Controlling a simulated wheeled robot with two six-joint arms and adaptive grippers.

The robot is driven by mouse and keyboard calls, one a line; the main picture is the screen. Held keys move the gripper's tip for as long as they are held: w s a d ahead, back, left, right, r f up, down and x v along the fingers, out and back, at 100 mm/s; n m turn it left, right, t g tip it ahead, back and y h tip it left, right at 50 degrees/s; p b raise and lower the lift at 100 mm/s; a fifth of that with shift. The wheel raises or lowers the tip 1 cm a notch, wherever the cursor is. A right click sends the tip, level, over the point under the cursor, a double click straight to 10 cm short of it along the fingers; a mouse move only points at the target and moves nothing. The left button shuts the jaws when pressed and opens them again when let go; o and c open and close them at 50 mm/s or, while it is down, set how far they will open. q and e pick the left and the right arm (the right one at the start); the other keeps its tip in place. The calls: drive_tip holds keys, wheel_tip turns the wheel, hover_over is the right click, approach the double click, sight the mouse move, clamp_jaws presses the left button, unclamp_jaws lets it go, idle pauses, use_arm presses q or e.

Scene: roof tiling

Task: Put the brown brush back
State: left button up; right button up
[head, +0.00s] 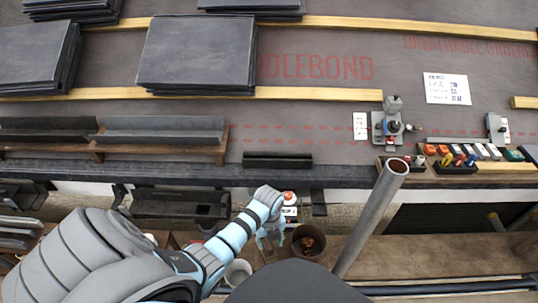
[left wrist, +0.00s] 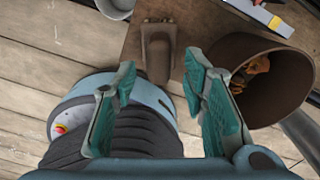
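A brown object (left wrist: 158,42) that looks like the brush lies on a brown board in the left wrist view, beyond and between my fingertips. I cannot make it out in the head view, where the arm and gripper crowd that spot. My left gripper (left wrist: 160,72) has its two teal fingers spread apart with nothing held between them. In the head view the left gripper (head: 270,238) points down beside a brown bucket (head: 296,238). The bucket (left wrist: 285,105) stands just right of the fingers, with something orange-brown inside. My right gripper is not in view.
A grey bucket (head: 238,272) stands left of the gripper. A metal pole (head: 372,220) rises right of the brown bucket. Wooden planks (head: 440,250) lie at right. The roof above holds slate stacks (head: 197,55), battens and a tool tray (head: 455,168).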

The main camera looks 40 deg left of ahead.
use_arm(q)
wheel_tip(320, 180, up, 7)
drive_tip(key=p, duration=0.3)
drive_tip(key=shift+r, duration=0.15)
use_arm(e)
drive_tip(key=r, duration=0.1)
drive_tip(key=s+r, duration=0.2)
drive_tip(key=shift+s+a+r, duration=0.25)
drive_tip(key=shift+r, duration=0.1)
